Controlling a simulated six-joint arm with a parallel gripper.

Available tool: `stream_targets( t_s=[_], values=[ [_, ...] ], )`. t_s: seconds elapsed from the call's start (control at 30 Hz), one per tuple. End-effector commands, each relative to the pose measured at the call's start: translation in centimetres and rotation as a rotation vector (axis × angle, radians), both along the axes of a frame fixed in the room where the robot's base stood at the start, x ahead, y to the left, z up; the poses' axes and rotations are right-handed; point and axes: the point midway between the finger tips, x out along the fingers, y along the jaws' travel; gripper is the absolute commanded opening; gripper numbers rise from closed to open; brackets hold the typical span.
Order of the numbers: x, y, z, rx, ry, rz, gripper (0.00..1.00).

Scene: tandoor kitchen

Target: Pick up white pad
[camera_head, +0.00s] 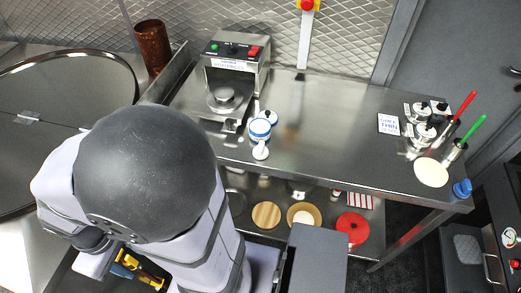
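A flat, round, off-white disc (432,172) lies on the steel counter (330,140) near its right end; it looks like the white pad. A smaller white piece with a blue band (260,130) stands near the counter's left front edge, with a white rounded end (261,152) below it. My arm fills the lower left of the view, well apart from the disc.
A steel machine (236,68) with green and red buttons stands at the counter's back left. Shakers (418,125), a white label card (388,124) and red- and green-handled tools (460,138) crowd the disc. A blue cap (462,188) sits at the corner. The counter's middle is clear.

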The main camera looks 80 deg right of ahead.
Motion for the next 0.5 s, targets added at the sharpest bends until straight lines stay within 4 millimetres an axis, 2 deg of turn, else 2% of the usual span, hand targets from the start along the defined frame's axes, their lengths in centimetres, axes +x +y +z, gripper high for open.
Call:
stream_targets(
  t_s=[0.17, 0.37, 0.5],
  values=[
    [-0.1, -2.0, -0.1, 0.000, 0.001, -0.092, 0.36],
    [-1.5, -7.0, -0.5, 0.002, 0.016, -0.328, 0.36],
    [-3.5, -11.0, -0.9, 0.008, 0.029, -0.534, 0.36]
  ],
)
